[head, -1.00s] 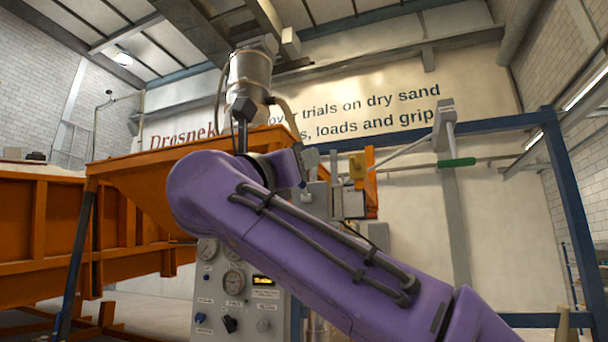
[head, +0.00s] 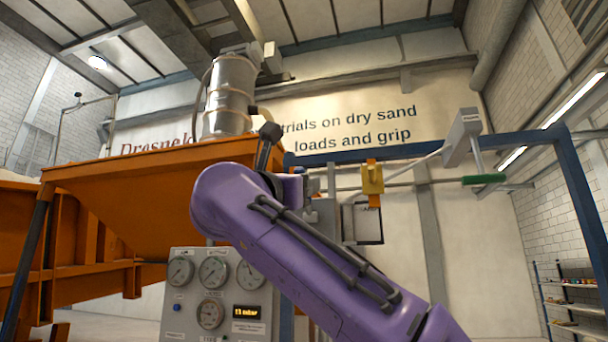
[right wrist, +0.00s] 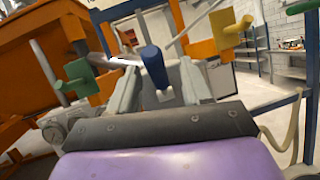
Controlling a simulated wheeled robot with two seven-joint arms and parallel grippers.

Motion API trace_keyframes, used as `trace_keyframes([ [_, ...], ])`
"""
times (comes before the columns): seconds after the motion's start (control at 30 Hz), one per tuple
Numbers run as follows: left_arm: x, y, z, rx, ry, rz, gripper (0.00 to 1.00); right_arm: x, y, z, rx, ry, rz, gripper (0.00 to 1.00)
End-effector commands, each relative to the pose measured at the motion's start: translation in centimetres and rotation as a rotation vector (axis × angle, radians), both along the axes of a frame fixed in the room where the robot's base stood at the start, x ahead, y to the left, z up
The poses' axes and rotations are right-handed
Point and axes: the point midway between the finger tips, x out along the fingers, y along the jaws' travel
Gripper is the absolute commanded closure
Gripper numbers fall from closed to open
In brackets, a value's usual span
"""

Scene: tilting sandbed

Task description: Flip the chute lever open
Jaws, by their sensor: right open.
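In the right wrist view, a lever with a blue handle (right wrist: 155,66) on a pale rod stands between the fingers of my open right gripper (right wrist: 158,88). I cannot tell whether a finger touches it. A yellow handle (right wrist: 232,31) is at the upper right and a green handle (right wrist: 80,78) at the left; which handle is the chute lever is not clear. In the head view, a dark lever with a round end (head: 268,142) rises behind my purple right arm, in front of the orange hopper (head: 150,188). The arm hides my right gripper there. My left gripper is out of view.
A gauge panel (head: 213,292) stands below the hopper. A metal drum (head: 230,96) is above it. A yellow part (head: 372,178), a bar with a green grip (head: 483,179) and a blue frame (head: 585,215) lie to the right of the arm.

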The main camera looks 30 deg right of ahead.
Motion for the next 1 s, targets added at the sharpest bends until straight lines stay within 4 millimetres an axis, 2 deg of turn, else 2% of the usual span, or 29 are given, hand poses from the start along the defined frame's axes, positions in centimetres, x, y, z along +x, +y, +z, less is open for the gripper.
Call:
trace_keyframes([
  [0.03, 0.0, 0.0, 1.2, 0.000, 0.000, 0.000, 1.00, 0.6, -1.0, 0.9, 0.003, 0.004, -0.002, 0.52],
  [0.2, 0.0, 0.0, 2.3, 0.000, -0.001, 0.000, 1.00, 1.9, -3.0, 1.7, 0.001, 0.003, 0.000, 0.52],
  [0.53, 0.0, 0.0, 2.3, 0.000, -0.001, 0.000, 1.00, 2.2, -3.5, 1.7, -0.001, 0.001, 0.004, 0.52],
  [0.57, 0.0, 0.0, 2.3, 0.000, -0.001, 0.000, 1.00, 2.2, -3.5, 1.7, -0.001, 0.001, 0.004, 0.55],
  [0.7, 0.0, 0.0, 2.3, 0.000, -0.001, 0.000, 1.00, 2.3, -3.5, 1.6, 0.000, 0.001, 0.003, 1.00],
  [1.0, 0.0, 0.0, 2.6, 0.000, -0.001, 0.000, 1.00, 2.9, -3.0, 1.6, -0.012, -0.005, 0.010, 1.00],
])
